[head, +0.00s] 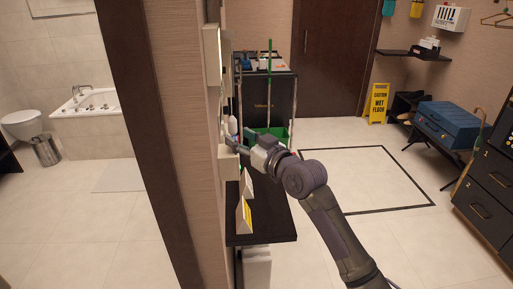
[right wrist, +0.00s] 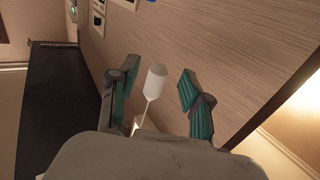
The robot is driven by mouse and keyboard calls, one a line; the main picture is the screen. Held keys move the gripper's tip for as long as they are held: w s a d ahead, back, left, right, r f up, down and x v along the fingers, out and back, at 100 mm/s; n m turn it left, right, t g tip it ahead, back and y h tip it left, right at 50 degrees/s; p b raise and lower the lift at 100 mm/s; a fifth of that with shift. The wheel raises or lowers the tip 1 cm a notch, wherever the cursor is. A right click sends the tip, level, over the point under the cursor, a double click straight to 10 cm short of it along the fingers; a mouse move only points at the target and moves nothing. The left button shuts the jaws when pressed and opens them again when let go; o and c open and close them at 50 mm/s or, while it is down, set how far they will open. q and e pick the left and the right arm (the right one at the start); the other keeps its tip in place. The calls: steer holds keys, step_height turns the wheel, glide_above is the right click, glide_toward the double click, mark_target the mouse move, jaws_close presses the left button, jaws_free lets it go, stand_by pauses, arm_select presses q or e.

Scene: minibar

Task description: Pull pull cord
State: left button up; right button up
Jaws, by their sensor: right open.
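The pull cord (right wrist: 155,82) shows in the right wrist view as a white cylindrical handle on a thin pale cord. It lies between the two teal-padded fingers of my right gripper (right wrist: 158,72), with a gap on each side. In the head view a white handle (head: 233,126), likely the same one, hangs beside the wall panel. My right gripper (head: 241,142) is there, open and pointing left at the wall. Whether the fingers touch the cord is hard to tell in the head view. My left gripper is not in view.
The wood-clad wall edge (head: 180,130) stands close on the left. Wall panels (head: 213,55) and a dark shelf (head: 265,215) are near my right gripper. A cleaning cart (head: 268,95) stands behind. The tiled floor to the right is open, with a blue suitcase (head: 447,122) beyond.

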steer(key=v, duration=0.8)
steer(key=shift+s, duration=0.2)
steer(key=shift+d, duration=0.15)
